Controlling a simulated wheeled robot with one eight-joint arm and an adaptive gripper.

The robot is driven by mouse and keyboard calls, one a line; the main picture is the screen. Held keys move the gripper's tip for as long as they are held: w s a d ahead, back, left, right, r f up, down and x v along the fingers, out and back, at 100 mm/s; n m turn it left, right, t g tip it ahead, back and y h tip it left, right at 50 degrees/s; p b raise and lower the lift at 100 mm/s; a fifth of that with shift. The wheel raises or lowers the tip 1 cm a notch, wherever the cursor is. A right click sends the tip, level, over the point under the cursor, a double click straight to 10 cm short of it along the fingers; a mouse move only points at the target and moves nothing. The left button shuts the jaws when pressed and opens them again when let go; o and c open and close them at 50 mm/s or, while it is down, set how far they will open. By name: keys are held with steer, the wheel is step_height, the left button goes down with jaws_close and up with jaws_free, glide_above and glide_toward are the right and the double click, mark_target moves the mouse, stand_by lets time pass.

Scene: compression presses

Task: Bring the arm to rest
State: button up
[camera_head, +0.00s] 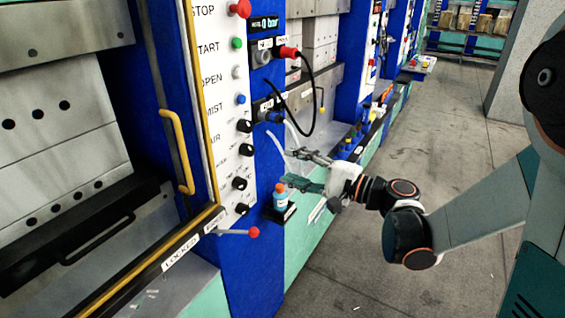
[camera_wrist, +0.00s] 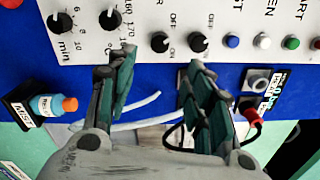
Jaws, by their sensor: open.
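My gripper (camera_head: 295,167) is open and empty, held out in front of the blue press column. Its two green-padded fingers (camera_wrist: 160,68) stand apart in the wrist view, with nothing between them but the blue panel and a pale hose behind. My arm (camera_head: 404,215) reaches in from the right of the head view, bent at the elbow over the aisle. A small blue bottle with an orange cap (camera_head: 280,197) stands on a black bracket just below and left of the fingers. The bottle (camera_wrist: 50,104) also shows left of the fingers in the wrist view.
The white control panel (camera_head: 225,100) with buttons and knobs is close to the gripper. A black cable with a red plug (camera_head: 290,53) loops out above it. A red-knobbed lever (camera_head: 253,232) sticks out below. The grey aisle floor (camera_head: 440,140) is clear.

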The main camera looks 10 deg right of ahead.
steer(key=shift+s+d, duration=0.2)
steer(key=s+a+f+n+g+h, duration=0.1)
steer(key=s+f+n+g+h, duration=0.2)
steer(key=s+n+h, duration=0.5)
steer(key=s+d+f+n+h, duration=0.1)
steer(key=s+d+h, duration=0.2)
steer(key=s+d, duration=0.2)
steer(key=s+d+f+n+h, duration=0.1)
steer(key=s+d+h, duration=0.2)
steer(key=s, duration=0.7)
steer(key=shift+d+g, duration=0.4)
steer(key=shift+d, duration=0.8)
